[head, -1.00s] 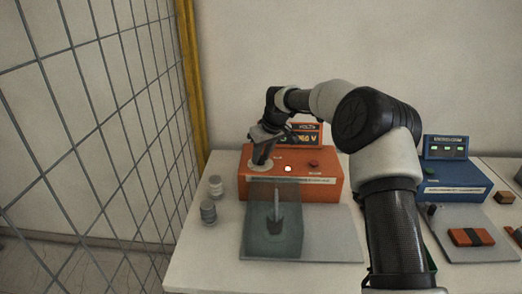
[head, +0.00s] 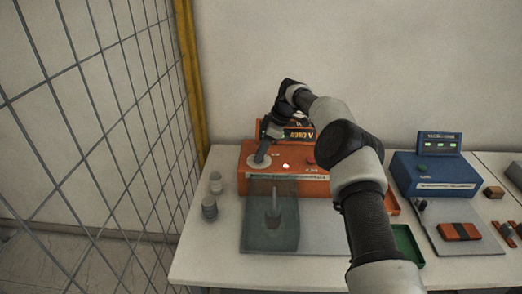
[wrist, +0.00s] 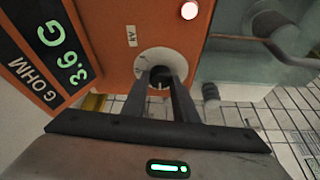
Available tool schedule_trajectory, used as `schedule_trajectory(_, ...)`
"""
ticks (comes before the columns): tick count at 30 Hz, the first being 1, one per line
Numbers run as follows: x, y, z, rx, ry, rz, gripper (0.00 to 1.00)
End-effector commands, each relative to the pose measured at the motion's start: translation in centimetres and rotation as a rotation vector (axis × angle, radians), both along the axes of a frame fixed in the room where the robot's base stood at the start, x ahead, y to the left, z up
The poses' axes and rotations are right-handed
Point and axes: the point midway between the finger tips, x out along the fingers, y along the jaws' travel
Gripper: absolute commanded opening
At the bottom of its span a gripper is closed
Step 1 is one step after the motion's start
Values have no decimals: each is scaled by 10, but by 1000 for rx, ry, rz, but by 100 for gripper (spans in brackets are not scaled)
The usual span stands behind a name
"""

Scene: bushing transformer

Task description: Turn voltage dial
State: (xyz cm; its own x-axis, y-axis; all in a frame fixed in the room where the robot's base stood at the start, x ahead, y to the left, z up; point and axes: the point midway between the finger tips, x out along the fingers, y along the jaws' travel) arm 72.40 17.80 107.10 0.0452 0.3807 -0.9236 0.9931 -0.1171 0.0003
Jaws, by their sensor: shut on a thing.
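The voltage dial (head: 255,164) is a pale round disc on the left of the top of the orange tester box (head: 310,188). My gripper (head: 263,156) reaches down onto it from above. In the wrist view, the fingers of my gripper (wrist: 160,80) are shut on the dial's knob, with the pale disc (wrist: 157,55) around them; the knob itself is mostly hidden. In the wrist view, a display (wrist: 58,50) shows "3.6 G" beside "G OHM".
A clear box (head: 270,236) with a grey post stands in front of the tester. Two small grey cylinders (head: 209,208) stand left of it. A blue device (head: 436,174) sits to the right, with a green tray (head: 407,245) nearer. A wire fence (head: 100,130) borders the left.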

Motion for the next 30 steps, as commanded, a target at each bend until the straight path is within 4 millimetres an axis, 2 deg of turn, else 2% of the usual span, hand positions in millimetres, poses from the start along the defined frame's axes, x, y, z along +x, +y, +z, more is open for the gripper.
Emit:
schedule_trajectory(9,1,1,1,0,-5,71,4)
schedule_trajectory(21,1,1,1,1,-2,76,4)
schedule_trajectory(22,1,1,1,1,-2,76,30)
schedule_trajectory(24,1,1,1,1,-2,76,41)
schedule_trajectory(25,1,1,1,1,-2,76,45)
schedule_trajectory(30,1,1,0,0,-1,75,45)
